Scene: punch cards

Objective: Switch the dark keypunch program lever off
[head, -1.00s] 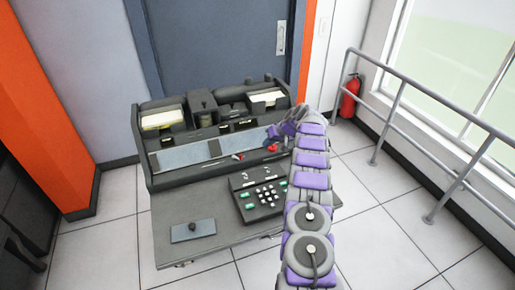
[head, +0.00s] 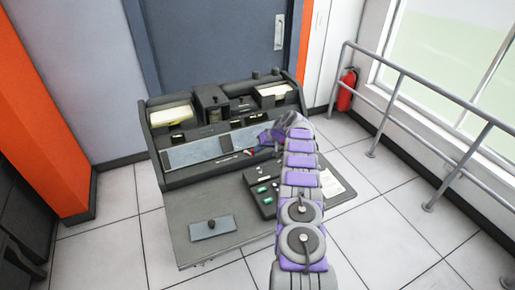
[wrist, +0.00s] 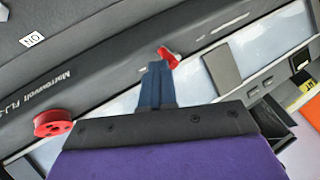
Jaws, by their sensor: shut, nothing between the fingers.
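The dark grey keypunch (head: 185,175) stands in front of a grey door in the head view. A small red lever (wrist: 168,57) projects from its front panel in the wrist view. A red patch (head: 250,152) shows on that panel in the head view, beside my gripper. My gripper (wrist: 158,66) is shut and empty, its blue fingertips close beside the red lever; I cannot tell whether they touch. My gripper (head: 262,141) is over the panel's right part in the head view. My arm hides the panel's right end.
A round red knob (wrist: 52,123) sits left of the fingers in the wrist view, and a white label (wrist: 32,40) reads ON upside down. The keypunch desk carries a keypad (head: 262,190) and a blue-grey plate (head: 212,227). A railing (head: 420,105) stands at the right.

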